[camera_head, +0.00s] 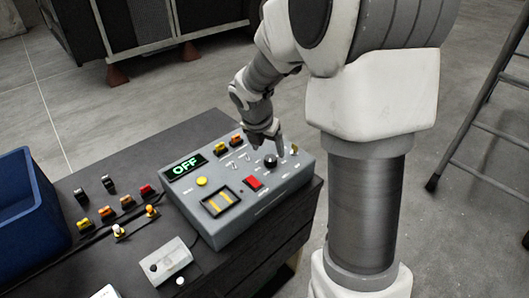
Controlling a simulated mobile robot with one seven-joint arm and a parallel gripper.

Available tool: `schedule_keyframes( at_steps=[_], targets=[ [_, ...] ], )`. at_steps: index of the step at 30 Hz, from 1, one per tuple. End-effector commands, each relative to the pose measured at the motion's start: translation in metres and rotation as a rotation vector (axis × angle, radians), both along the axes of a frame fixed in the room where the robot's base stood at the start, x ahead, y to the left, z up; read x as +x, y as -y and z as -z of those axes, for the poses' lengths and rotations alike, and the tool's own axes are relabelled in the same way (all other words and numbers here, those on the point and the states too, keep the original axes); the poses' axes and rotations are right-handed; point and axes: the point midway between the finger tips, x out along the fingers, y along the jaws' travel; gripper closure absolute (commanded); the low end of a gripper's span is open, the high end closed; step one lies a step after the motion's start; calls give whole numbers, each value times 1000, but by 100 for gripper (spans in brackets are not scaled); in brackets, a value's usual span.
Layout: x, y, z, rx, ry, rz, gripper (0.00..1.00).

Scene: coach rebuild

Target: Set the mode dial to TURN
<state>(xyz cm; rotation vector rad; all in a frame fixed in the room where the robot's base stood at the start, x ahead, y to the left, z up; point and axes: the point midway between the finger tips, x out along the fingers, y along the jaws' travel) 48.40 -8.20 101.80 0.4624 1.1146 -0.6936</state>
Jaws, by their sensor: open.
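The grey control box (243,208) stands on the dark bench. Its display (187,168) reads OFF in green. A round black knob (270,161), which looks like the mode dial, sits near the box's right end; its markings are too small to read. My gripper (266,148) is open and points down at the knob, with its fingers close around or just above it. I cannot tell whether they touch it. My arm and wrist hide part of the area behind the knob.
The box also carries a yellow button (202,181), a red switch (254,183) and small levers. Several loose coloured parts and a small grey box (166,262) lie to the left. A blue bin (35,215) stands at the left edge. A ladder (480,110) stands at right.

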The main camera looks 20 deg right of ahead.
Motion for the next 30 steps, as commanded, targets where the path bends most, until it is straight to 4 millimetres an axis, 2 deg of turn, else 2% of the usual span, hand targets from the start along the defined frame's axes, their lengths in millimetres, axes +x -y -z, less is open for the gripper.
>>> schedule_keyframes(
  at_steps=[1,3,8,20,23,30],
  targets=[
    [3,3,13,1,-3,1,22],
    [6,6,24,0,-2,2,22],
    [12,11,41,0,-1,1,22],
    [14,14,47,0,2,1,22],
    [14,14,47,0,2,1,36],
    [14,14,47,0,2,1,79]
  ],
)
